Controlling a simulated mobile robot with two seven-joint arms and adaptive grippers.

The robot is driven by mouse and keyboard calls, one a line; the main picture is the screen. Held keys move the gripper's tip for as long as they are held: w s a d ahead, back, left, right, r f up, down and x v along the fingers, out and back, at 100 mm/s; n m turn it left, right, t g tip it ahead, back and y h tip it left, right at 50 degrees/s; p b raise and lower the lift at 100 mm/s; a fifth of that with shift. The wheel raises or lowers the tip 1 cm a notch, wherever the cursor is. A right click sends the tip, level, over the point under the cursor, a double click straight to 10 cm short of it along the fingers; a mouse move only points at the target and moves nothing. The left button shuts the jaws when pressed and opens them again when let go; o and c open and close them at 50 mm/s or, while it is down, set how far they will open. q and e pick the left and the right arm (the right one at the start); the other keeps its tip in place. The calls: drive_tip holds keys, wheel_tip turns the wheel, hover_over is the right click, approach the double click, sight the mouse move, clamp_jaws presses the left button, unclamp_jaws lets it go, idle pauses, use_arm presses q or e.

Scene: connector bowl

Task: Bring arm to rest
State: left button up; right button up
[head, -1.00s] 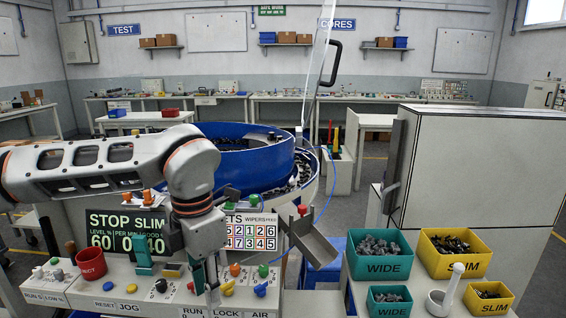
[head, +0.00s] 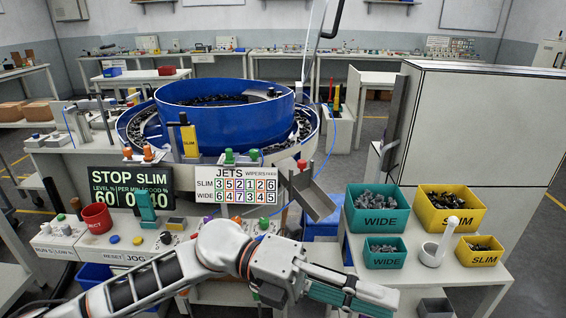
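My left arm (head: 150,283) comes in low from the left and reaches across the front of the control panel. Its gripper (head: 352,292) points right at the bottom centre, below the chute and in front of the right-hand bin table. A teal ribbed part shows beside the gripper; I cannot tell whether it belongs to the gripper. The fingertips are not clear, so I cannot tell open from shut. My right gripper is not in view.
A blue bowl feeder (head: 225,119) stands behind the panel, with a metal chute (head: 311,195) at its right. Teal WIDE bins (head: 380,223) and yellow SLIM bins (head: 460,222) stand on the right table beside a white pestle-like piece (head: 437,246). A grey cabinet (head: 480,130) stands behind.

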use_arm(q)
drive_tip(key=w+a+n+t+h, duration=0.3)
drive_tip(key=w+n+t+h, duration=0.5)
drive_tip(key=n+t, duration=0.4)
drive_tip(key=w+a+f+n+t+y, duration=0.9)
drive_tip(key=a+f+n+t+y, duration=0.3)
drive_tip(key=n, duration=0.5)
drive_tip(key=s+a+f+n+y, duration=0.2)
drive_tip(key=a+f+n+y, duration=0.15)
drive_tip(key=f, duration=0.45)
drive_tip(key=s+a+f+n+y, duration=0.1)
drive_tip(key=a+f+n+y, duration=0.2)
drive_tip(key=f, duration=0.5)
drive_tip(key=s+a+f+n+g+y, duration=0.1)
drive_tip(key=s+a+f+n+g, duration=0.1)
drive_tip(key=s+a+f, duration=0.3)
drive_tip(key=s+a+f+n+g+y, duration=0.1)
drive_tip(key=s+a+f+g+y, duration=0.1)
drive_tip(key=s+a+f, duration=0.4)
wheel_tip(320, 180, down, 5)
drive_tip(key=shift+s+r+n+g, duration=0.2)
drive_tip(key=shift+s+n+g, duration=0.15)
drive_tip(key=shift+s+g, duration=0.7)
drive_tip(key=shift+s+t+y, duration=0.2)
drive_tip(key=shift+t+y, duration=0.05)
